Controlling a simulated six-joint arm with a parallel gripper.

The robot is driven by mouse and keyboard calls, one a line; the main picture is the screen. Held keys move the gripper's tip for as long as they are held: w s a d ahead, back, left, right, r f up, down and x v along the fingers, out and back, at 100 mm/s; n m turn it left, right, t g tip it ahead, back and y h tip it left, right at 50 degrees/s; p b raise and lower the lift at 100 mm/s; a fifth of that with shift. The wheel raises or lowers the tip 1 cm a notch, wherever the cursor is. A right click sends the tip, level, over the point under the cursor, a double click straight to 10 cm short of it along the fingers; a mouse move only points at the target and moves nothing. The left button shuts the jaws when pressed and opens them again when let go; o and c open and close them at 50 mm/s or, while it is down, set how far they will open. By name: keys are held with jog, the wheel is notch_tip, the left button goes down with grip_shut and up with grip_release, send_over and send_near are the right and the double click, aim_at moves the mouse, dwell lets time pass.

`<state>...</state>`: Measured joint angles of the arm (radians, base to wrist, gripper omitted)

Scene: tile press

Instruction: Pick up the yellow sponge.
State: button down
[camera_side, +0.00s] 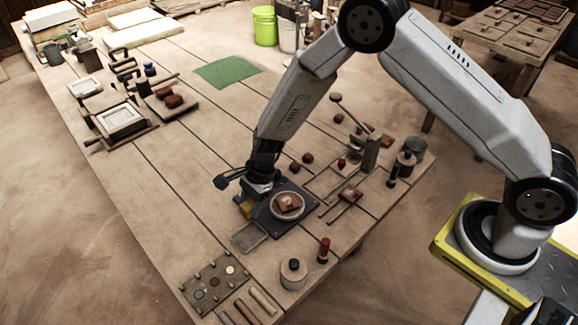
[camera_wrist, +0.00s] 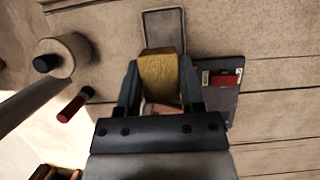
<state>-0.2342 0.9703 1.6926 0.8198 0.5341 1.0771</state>
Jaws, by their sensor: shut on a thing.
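The yellow sponge (camera_wrist: 161,77) is between the two fingers of my gripper (camera_wrist: 160,90) in the wrist view. The fingers touch it on its left and right sides. In the side view the sponge (camera_side: 246,209) shows below my gripper (camera_side: 252,197), at the left corner of a dark plate. A shallow grey tray (camera_wrist: 164,16) lies just beyond the sponge in the wrist view. The same tray (camera_side: 249,236) is in front of the dark plate in the side view. I cannot tell whether the sponge is clear of the surface.
The dark plate (camera_side: 271,223) bears a round dish (camera_side: 288,205) with a reddish-brown piece in it. A green mat (camera_side: 227,71) lies farther back.

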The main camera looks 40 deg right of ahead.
aim_at(245, 215)
jog(key=shift+s+d+r, duration=0.25)
jog(key=shift+s+r, duration=0.1)
jog(key=shift+s, duration=0.35)
jog(key=shift+s+d+r, duration=0.2)
jog(key=shift+s+r, duration=0.1)
jog(key=shift+s, duration=0.4)
jog(key=shift+s+d+r, duration=0.25)
jog(key=shift+s+r, duration=0.1)
jog(key=shift+s, duration=0.35)
jog(key=c, duration=0.9)
grip_release()
jog(key=c, duration=0.4)
jog(key=shift+w+a+f, duration=0.5)
jog(key=shift+w+f, duration=0.25)
jog(key=shift+f, duration=0.05)
jog(key=shift+w+a+f, duration=0.55)
jog(key=shift+w+f, duration=0.2)
jog(key=shift+f, duration=0.1)
jog(key=shift+w+a+f, duration=0.5)
jog(key=shift+w+f, duration=0.25)
jog(key=shift+f, duration=0.05)
jog(key=shift+c, duration=0.2)
